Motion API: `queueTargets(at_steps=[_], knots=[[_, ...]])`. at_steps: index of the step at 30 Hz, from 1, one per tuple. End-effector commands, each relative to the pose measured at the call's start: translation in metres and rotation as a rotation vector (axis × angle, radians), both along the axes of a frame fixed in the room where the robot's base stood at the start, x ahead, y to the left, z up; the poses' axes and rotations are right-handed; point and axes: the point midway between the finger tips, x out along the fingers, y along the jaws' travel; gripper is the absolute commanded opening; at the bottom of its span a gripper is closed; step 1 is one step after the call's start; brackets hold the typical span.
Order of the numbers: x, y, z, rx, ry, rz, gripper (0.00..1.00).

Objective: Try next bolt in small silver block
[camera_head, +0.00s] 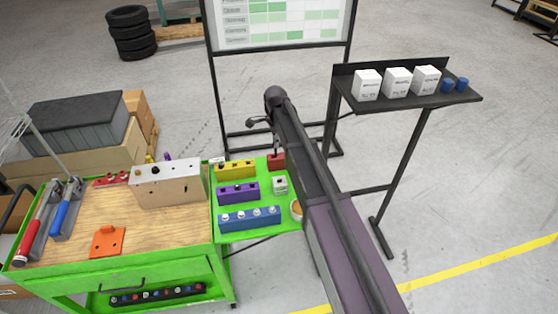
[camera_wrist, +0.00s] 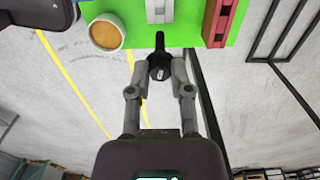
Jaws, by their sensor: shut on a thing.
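My gripper (camera_wrist: 160,72) is shut on a dark bolt (camera_wrist: 160,62) in the wrist view. The bolt's head sits between the fingertips and its shank points toward the top of the picture. The small silver block (camera_wrist: 159,9) is at the top edge, cut off, beyond the shank's tip; a gap shows between them in the picture. In the head view the small silver block (camera_head: 280,185) stands on the green side tray (camera_head: 230,232), right of the purple block (camera_head: 238,192). There my arm largely hides the gripper and the held bolt is not clear.
A red block (camera_wrist: 220,20) and a round cup (camera_wrist: 104,34) flank the small silver block. Yellow (camera_head: 236,170) and blue (camera_head: 249,218) blocks share the tray. A larger silver block (camera_head: 166,184) stands on the wooden bench top. A black shelf (camera_head: 440,101) with white boxes stands right.

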Motion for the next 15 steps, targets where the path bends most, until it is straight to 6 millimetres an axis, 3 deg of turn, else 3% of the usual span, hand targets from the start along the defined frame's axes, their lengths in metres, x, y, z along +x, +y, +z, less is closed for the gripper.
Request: queueTargets(at_steps=[15], knots=[[0.002, -0.009, -0.073, 0.0, 0.0, 0.156, 0.0]])
